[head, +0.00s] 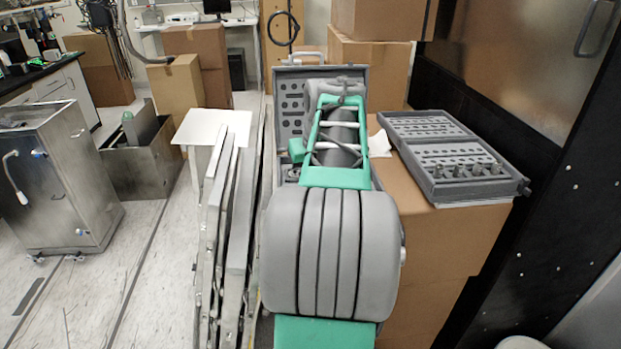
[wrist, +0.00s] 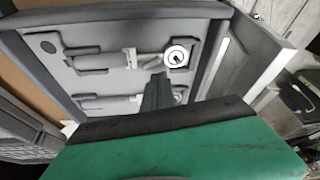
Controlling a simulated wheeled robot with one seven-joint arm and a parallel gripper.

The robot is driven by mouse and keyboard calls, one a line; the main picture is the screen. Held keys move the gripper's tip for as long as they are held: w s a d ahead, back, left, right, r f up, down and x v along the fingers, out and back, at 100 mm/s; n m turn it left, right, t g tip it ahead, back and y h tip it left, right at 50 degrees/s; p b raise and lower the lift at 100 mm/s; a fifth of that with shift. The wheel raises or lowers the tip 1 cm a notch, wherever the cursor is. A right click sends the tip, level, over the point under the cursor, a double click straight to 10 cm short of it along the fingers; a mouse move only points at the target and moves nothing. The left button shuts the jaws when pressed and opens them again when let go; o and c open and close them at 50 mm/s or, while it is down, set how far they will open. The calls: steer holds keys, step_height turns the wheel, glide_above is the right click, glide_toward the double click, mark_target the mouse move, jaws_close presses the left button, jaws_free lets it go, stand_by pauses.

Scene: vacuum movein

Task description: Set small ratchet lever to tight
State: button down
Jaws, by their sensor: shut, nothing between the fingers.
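In the wrist view, a grey moulded case tray (wrist: 110,30) holds two pale ratchets lying flat in recesses. The upper ratchet (wrist: 148,60) has a round white head (wrist: 177,55) with a small dark piece on it, and its lever position is too small to read. The lower ratchet (wrist: 115,103) is partly hidden behind my gripper. I cannot tell which is the small one. My gripper (wrist: 157,82) is shut and empty, its dark fingertips just below the upper ratchet's head. Whether they touch anything is unclear. In the head view my arm hides the tray and fingertips.
In the head view, a grey perforated case lid (head: 290,108) stands upright behind my arm. A grey open socket case (head: 455,150) lies on cardboard boxes (head: 455,235) at right. Grey panels (head: 215,230) lean at left, with a metal cabinet (head: 65,185) beyond. Floor between is clear.

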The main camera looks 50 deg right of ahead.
steer(key=w, duration=0.1)
steer(key=w+d+r+p, duration=0.1)
steer(key=w+p, duration=0.1)
steer(key=shift+w+d+r, duration=0.15)
steer(key=shift+w+r, duration=0.15)
steer(key=shift+w, duration=0.1)
steer(key=p+v, duration=0.1)
steer(key=v, duration=0.7)
steer(key=shift+s+r, duration=0.3)
steer(key=shift+s, duration=0.05)
steer(key=n, duration=0.1)
steer(key=s+n, duration=0.1)
steer(key=n, duration=0.1)
steer(key=shift+d+y, duration=0.25)
steer(key=shift+y, duration=0.05)
